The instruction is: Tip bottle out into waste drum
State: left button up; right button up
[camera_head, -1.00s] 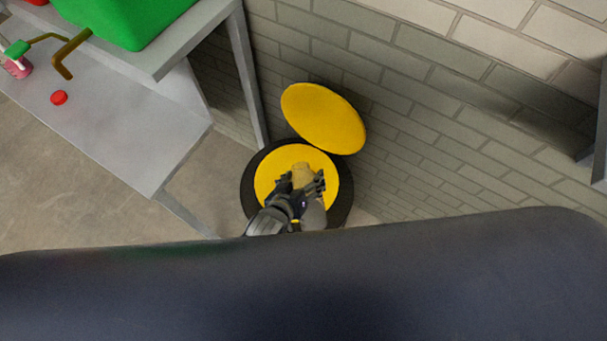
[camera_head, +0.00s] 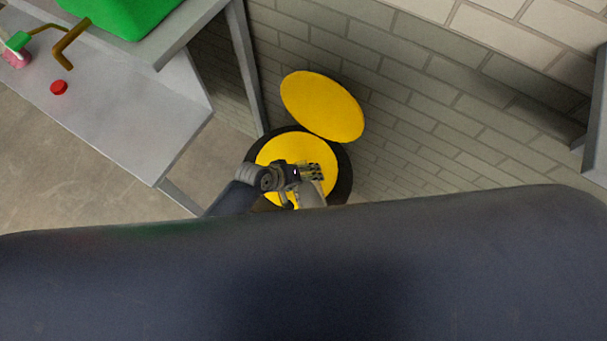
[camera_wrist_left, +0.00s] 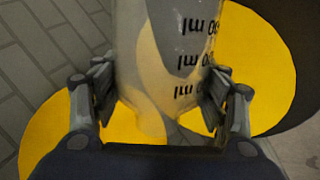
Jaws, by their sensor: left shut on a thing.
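The waste drum (camera_head: 343,185) stands by the wall, with a dark rim and yellow inside the ring. Its round yellow lid (camera_head: 322,106) is tilted up behind it. My left gripper (camera_head: 312,172) is over the drum and is shut on the bottle (camera_head: 312,194), which is mostly hidden by the gripper in the head view. In the left wrist view the translucent bottle (camera_wrist_left: 180,50) sits between both fingers, with black ml marks appearing upside down. The yellow of the drum or lid shows behind it. The bottle's mouth and contents cannot be made out. My right gripper is not in view.
A grey bench (camera_head: 130,110) stands at the left, with a red cap (camera_head: 59,87) on it. A green container (camera_head: 120,15) sits on a higher shelf beside a brown bent pipe (camera_head: 70,45). A brick wall (camera_head: 450,130) is behind the drum.

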pick_arm(q)
jog(key=shift+w+f+n+g+b, duration=0.15)
jog(key=shift+f+g+b, duration=0.15)
jog(key=shift+f+b, duration=0.2)
jog(key=shift+w+f+n+g+b, duration=0.15)
jog(key=shift+f+g+b, duration=0.2)
jog(key=shift+f, duration=0.2)
jog(key=shift+w+f+n+g+h+b, duration=0.1)
jog(key=shift+f+n+g+h+b, duration=0.15)
jog(key=shift+g+b, duration=0.4)
jog(key=shift+w+f+n+g+h+b, duration=0.1)
jog(key=shift+f+n+g+h+b, duration=0.1)
jog(key=shift+g+b, duration=0.4)
jog(key=shift+w+a+r+n+g+h+b, duration=0.1)
jog(key=shift+w+r+n+g+h+b, duration=0.1)
jog(key=shift+g+b, duration=0.4)
jog(key=shift+w+r+n+g+h+b, duration=0.15)
jog(key=shift+w+r+g+b, duration=0.05)
jog(key=shift+g+b, duration=0.35)
jog(key=g+b, duration=0.1)
jog(key=b, duration=0.1)
jog(key=w+n+g+b, duration=0.1)
jog(key=b, duration=0.2)
jog(key=shift+a+r+g+h, duration=0.15)
jog(key=shift+r+g+h, duration=0.05)
jog(key=shift+g+h, duration=0.2)
jog(key=shift+w+r+g+b, duration=0.15)
jog(key=shift+r+g+b, duration=0.1)
jog(key=shift+b, duration=0.5)
